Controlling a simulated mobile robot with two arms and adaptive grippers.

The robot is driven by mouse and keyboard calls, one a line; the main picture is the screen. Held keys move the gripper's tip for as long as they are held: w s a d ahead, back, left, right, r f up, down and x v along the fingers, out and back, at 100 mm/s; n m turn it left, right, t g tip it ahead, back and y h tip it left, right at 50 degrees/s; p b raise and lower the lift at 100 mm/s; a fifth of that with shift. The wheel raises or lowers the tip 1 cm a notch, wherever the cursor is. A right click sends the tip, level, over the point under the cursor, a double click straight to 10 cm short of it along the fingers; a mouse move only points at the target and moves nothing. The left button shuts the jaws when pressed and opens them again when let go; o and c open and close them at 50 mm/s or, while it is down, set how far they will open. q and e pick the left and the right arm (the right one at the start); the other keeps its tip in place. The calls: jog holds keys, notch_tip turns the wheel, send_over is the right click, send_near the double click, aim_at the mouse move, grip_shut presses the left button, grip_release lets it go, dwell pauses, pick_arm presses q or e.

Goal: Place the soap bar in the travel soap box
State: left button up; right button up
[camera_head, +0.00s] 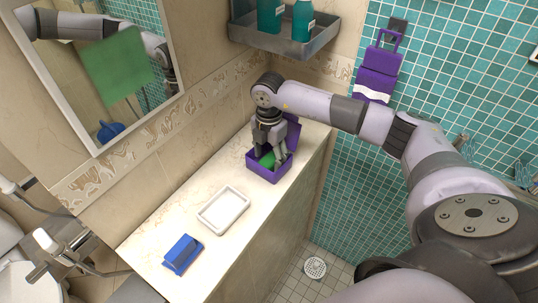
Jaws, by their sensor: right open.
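The green soap bar (266,159) shows inside the purple travel soap box (262,171) on the counter, partly hidden by my right gripper. The box is open, with its purple lid (294,133) raised at the back right. My right gripper (270,152) points down into the box from above. Its fingers are open around or just above the soap; I cannot tell whether they touch it. My left gripper is not in view.
A white rectangular dish (223,211) and a blue object (183,254) stand on the pale counter (170,222). A grey shelf (285,46) with teal bottles hangs above the arm. A mirror (100,80) is on the left wall. The counter between box and dish is clear.

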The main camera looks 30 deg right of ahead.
aim_at(269, 158)
jog(key=shift+r, duration=0.35)
pick_arm(q)
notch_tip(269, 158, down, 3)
jog(key=b, duration=0.3)
pick_arm(e)
notch_tip(269, 158, up, 12)
jog(key=shift+f, duration=0.2)
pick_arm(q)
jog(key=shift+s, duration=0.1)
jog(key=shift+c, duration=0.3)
pick_arm(e)
jog(key=shift+a+f, duration=0.1)
